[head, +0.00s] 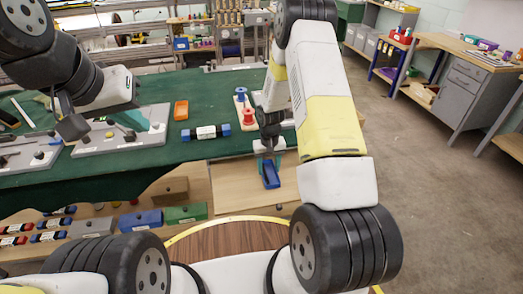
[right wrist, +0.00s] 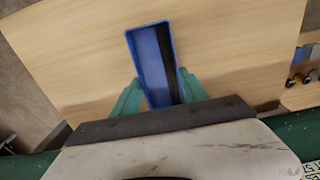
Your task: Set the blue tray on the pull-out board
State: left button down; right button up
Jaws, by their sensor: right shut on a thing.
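The blue tray (head: 270,178) is a small narrow open box, held by my right gripper (head: 268,160). In the right wrist view the green fingertips (right wrist: 155,95) grip both long sides of the tray (right wrist: 153,50), which looks empty. The pale wooden pull-out board (head: 228,187) juts from under the green bench top. The board (right wrist: 70,45) fills the background behind the tray in the wrist view. Whether the tray touches the board or hangs just above it, I cannot tell. My left gripper (head: 130,118) is over the bench at left, near a grey plate; its opening is unclear.
Coloured bins, including a green one (head: 186,213), stand below, left of the pull-out board.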

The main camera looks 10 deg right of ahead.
jog(key=o, duration=1.5)
jog(key=shift+o, duration=0.2)
notch_tip(320, 180, up, 12)
notch_tip(320, 180, up, 9)
jog(key=t, duration=0.1)
send_over(268, 174)
jog(key=s, duration=0.2)
jog(key=s+r+t+y, duration=0.15)
jog(key=s+r, duration=0.45)
jog(key=r, duration=0.6)
jog(key=s+a+r+t, duration=0.1)
jog(key=s+r, duration=0.3)
jog(key=s, duration=0.4)
jog(key=s+a+r+t, duration=0.1)
jog(key=s+r+t, duration=0.1)
jog(key=s+r, duration=0.3)
jog(key=s, duration=0.4)
jog(key=shift+t+y, duration=0.35)
